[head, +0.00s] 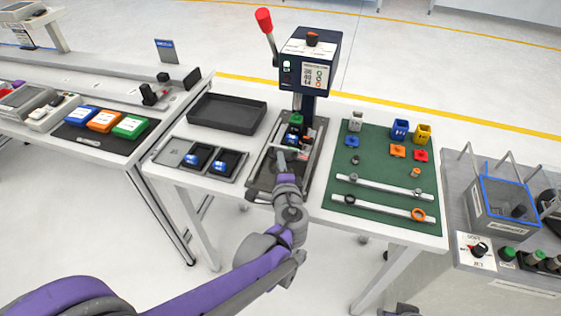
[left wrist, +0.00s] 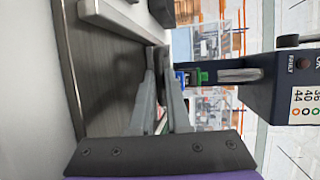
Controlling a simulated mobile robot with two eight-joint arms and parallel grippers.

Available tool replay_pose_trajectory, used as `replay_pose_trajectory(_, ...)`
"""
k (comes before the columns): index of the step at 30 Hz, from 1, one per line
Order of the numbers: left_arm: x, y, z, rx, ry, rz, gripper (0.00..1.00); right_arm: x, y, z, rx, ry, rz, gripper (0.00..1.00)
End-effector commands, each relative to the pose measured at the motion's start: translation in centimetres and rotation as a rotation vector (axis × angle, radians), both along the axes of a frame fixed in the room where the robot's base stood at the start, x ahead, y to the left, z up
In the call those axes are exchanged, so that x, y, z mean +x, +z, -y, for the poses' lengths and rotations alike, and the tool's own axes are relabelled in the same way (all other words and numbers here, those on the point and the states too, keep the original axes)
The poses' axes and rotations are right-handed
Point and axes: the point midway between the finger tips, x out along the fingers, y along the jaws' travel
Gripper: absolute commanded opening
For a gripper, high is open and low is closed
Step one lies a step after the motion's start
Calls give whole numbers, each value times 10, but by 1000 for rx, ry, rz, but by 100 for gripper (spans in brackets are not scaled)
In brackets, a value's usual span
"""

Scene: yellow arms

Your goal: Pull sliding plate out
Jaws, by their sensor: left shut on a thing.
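The press (head: 308,62), dark blue with a red-knobbed lever, stands at the back of the white table. Below it is a grey-rimmed base (head: 262,172) with a dark floor, and the sliding plate lies in it, partly hidden by my gripper. A green and blue part (head: 296,120) sits under the press head; it also shows in the left wrist view (left wrist: 190,77). My left gripper (head: 291,155) reaches in from the front, low over the base, and is shut on the sliding plate. In the left wrist view its fingers (left wrist: 163,95) are close together; the gripped spot is hidden.
An empty black tray (head: 228,113) and a two-bay tray with blue parts (head: 205,160) lie left of the base. A green mat (head: 385,180) with coloured parts and two rails lies right. The table's front edge runs beneath my arm.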

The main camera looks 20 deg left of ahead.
Motion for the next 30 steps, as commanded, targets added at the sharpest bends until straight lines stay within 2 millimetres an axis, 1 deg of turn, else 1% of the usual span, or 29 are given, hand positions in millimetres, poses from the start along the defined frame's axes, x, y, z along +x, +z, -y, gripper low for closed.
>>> replay_pose_trajectory(14,0,0,0,0,0,0,0,0,0,0,0,0,0,27)
replay_pose_trajectory(17,-3,0,0,0,-1,0,0,0,1,0,0,0,0,27)
replay_pose_trajectory(20,-17,1,0,0,-2,0,0,0,4,0,0,0,1,27)
replay_pose_trajectory(23,-44,2,-1,-1,-2,0,0,0,10,0,0,0,3,27)
replay_pose_trajectory(24,-56,2,-1,-2,-3,0,0,0,12,0,0,0,4,27)
replay_pose_trajectory(27,-85,2,-2,-2,-4,0,0,1,17,0,0,0,6,27)
replay_pose_trajectory(30,-108,2,-3,-2,-3,0,0,1,21,0,0,0,7,27)
